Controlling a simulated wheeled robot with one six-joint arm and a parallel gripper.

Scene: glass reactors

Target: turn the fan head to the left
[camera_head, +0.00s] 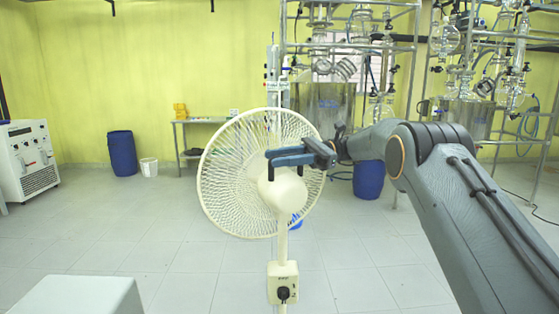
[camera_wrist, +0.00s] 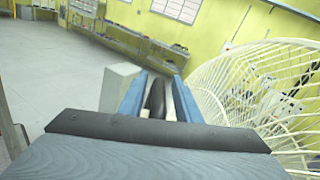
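A cream standing fan stands in the middle of the head view, its round wire cage (camera_head: 222,180) facing away and its rear motor housing (camera_head: 283,194) towards me. Its pole (camera_head: 283,243) runs down to a control box (camera_head: 283,272) with a black part on it. My gripper (camera_head: 270,160) reaches in from the right, its blue fingers just above the housing, behind the cage. In the wrist view my gripper (camera_wrist: 158,98) has its fingers apart, with a dark piece and a pale piece showing between them. The fan cage (camera_wrist: 265,75) shows close on the right. Contact with the fan is unclear.
A white box (camera_head: 80,296) is at the lower left. A white cabinet (camera_head: 27,160), a blue barrel (camera_head: 122,153) and a small bench (camera_head: 205,121) are farther back. Glass reactors on metal racks (camera_head: 350,47) fill the back right. The floor left of the fan is clear.

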